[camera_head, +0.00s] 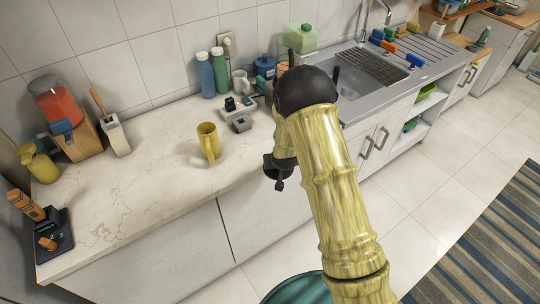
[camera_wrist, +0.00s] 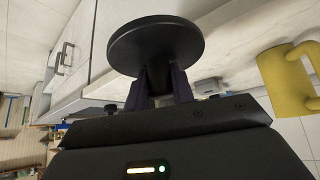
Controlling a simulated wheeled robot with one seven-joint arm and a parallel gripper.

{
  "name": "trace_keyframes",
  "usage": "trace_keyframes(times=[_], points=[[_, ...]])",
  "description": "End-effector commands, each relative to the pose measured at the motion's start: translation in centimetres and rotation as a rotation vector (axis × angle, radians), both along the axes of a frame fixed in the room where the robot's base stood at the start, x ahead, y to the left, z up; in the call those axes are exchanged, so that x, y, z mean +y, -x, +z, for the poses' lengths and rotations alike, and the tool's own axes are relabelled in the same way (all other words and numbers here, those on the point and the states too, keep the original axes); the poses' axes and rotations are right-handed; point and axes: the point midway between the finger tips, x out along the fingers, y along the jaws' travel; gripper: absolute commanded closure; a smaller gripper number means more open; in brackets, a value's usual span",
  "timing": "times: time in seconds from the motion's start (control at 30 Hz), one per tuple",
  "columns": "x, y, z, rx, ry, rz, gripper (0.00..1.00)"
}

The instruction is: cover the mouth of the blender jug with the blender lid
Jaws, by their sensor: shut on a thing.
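A dark round disc, which looks like the blender lid (camera_wrist: 155,42), is held out in front of my gripper (camera_wrist: 160,88) in the wrist view. The fingers are shut on a narrow part behind the disc. In the head view my gripper (camera_head: 278,172) is beside the counter's front edge, partly hidden by my arm; the lid is hard to make out there. A container with red inside on a wooden base, probably the blender jug (camera_head: 57,103), stands at the counter's far left, well away from my gripper. I cannot clearly see its mouth.
A yellow mug (camera_head: 208,142) stands mid-counter and shows in the wrist view (camera_wrist: 288,82). A white utensil holder (camera_head: 116,136), a yellow jug (camera_head: 40,165) and a black tray (camera_head: 55,240) are at left. Bottles (camera_head: 205,75) line the wall. The counter's left-middle (camera_head: 150,190) is clear.

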Motion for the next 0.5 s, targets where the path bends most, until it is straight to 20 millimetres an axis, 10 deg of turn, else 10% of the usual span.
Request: trace_keyframes(times=[0.5], points=[[-9.5,7.8,-5.3,0.009,0.002,-0.097,0.88]])
